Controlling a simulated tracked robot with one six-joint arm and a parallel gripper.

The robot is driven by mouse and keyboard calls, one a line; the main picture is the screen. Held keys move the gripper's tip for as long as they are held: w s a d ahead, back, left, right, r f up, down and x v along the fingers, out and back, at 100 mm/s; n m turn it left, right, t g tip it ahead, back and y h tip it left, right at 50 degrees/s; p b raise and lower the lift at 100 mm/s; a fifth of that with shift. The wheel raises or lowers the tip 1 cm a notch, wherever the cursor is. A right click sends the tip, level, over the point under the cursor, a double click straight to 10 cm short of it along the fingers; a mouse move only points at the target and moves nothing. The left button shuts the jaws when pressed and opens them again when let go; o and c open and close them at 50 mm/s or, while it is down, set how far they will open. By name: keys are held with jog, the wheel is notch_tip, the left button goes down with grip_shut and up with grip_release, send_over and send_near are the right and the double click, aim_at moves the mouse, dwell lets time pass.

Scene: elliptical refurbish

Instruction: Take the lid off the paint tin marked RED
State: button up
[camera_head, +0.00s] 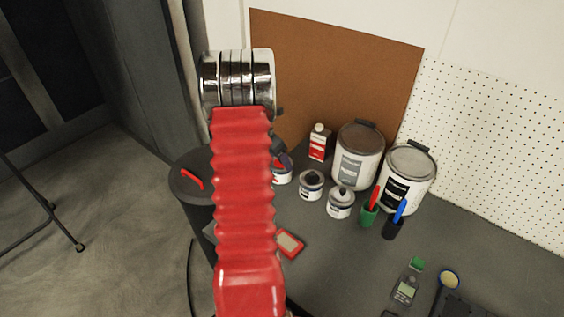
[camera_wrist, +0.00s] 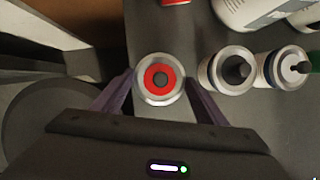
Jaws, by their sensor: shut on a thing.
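A small tin (camera_wrist: 159,97) with a metal rim, a red ring on top and a dark grey knob stands between my fingers in the wrist view. It also shows in the head view (camera_head: 283,177), partly hidden by my arm, on the dark worktop. My gripper (camera_wrist: 159,84) is shut on it, one finger at each side. I cannot tell whether the fingers grip the lid's edge or the tin's body. The lid looks seated on the tin. The tin's marking is not readable.
Two similar small tins (camera_head: 311,185) (camera_head: 340,202) stand to the right. Two large tins (camera_head: 359,155) (camera_head: 406,179), a white and red bottle (camera_head: 319,143) and pen holders (camera_head: 369,214) stand close by. A red-framed block (camera_head: 290,243) lies in front. A brown board (camera_head: 330,80) stands behind.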

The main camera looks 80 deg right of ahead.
jog(key=shift+r, duration=0.1)
notch_tip(320, 180, up, 10)
dwell(0.6)
dwell(0.4)
